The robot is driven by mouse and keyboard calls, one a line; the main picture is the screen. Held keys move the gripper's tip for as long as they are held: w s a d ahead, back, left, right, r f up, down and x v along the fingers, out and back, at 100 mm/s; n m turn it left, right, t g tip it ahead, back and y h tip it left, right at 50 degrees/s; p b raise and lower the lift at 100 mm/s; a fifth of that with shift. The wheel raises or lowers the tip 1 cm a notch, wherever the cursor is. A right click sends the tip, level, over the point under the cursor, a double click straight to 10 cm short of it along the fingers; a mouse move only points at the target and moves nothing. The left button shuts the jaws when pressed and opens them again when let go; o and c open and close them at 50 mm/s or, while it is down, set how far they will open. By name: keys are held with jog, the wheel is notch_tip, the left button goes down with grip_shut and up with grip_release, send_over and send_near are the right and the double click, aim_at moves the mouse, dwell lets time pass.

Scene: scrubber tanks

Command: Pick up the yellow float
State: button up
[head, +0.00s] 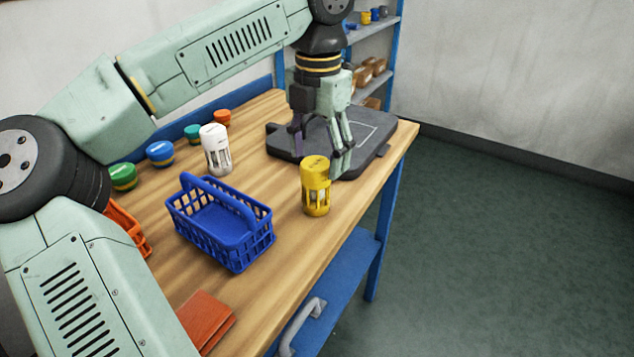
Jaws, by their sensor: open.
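The yellow float (316,188) is a capped cylinder with an open cage-like lower part. It stands upright on the wooden workbench (283,256), near its right edge. My gripper (320,152) is open and points down over the dark grey tray-like board (373,150), behind the float in the head view. Nothing shows between its fingers. The fingers look apart from the float, though the exact distance is hard to tell.
A blue basket (221,241) stands left of the float. A white float (215,151) stands behind the basket. Green (123,177), blue (160,153) and orange (222,118) caps line the back. A red-brown block (206,318) lies in front. Bare bench lies between basket and float.

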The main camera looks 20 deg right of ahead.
aim_at(316, 190)
notch_tip(316, 190, down, 3)
jog(key=shift+r, duration=0.1)
jog(key=shift+s+a+f+p, duration=0.15)
jog(key=shift+f+p, duration=0.25)
jog(key=shift+f, duration=0.95)
jog(key=shift+a+f+p, duration=0.1)
jog(key=shift+f+p, duration=0.25)
jog(key=shift+f, duration=0.95)
jog(key=c, duration=1.3)
jog(key=shift+o, duration=0.2)
jog(key=shift+r, duration=0.1)
